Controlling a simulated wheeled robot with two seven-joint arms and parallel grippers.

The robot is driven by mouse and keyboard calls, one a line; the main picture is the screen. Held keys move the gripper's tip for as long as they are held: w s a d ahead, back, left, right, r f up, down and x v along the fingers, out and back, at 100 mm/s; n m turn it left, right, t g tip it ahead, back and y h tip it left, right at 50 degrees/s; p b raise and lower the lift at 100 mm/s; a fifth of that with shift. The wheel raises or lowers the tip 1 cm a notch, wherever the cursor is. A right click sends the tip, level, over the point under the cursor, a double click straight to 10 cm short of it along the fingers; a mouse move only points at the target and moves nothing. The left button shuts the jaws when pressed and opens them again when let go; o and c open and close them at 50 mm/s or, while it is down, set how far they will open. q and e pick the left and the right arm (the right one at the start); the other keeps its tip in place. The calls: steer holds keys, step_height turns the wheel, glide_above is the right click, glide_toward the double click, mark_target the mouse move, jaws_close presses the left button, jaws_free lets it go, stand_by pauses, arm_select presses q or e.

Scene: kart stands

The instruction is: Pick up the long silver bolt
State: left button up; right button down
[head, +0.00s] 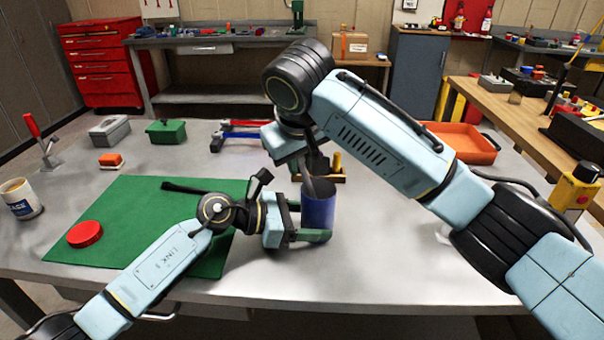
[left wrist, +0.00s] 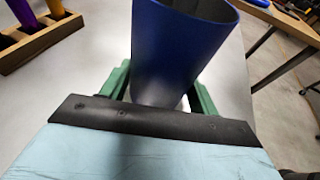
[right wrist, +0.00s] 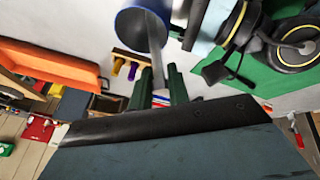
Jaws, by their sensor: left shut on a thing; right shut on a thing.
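A blue open-topped cup (head: 318,215) stands on the grey table right of the green mat. My left gripper (head: 308,222) is shut on the cup from the left; the cup also shows between its fingers in the left wrist view (left wrist: 180,50). My right gripper (right wrist: 160,88) is shut on a long thin silver rod, which looks like the long silver bolt (right wrist: 157,65). In the right wrist view the rod reaches across the cup's mouth (right wrist: 140,28). In the head view my right gripper (head: 316,167) is just above the cup; how deep the rod sits is unclear.
A wooden holder (head: 328,178) with coloured pegs stands just behind the cup. An orange tray (head: 462,140) is at the right rear. The green mat (head: 125,210) with a red lid (head: 85,234) lies at left. The table front right of the cup is clear.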

step_height(320, 180, up, 16)
steer(key=shift+f, duration=0.1)
arm_select(q)
steer(key=o, duration=1)
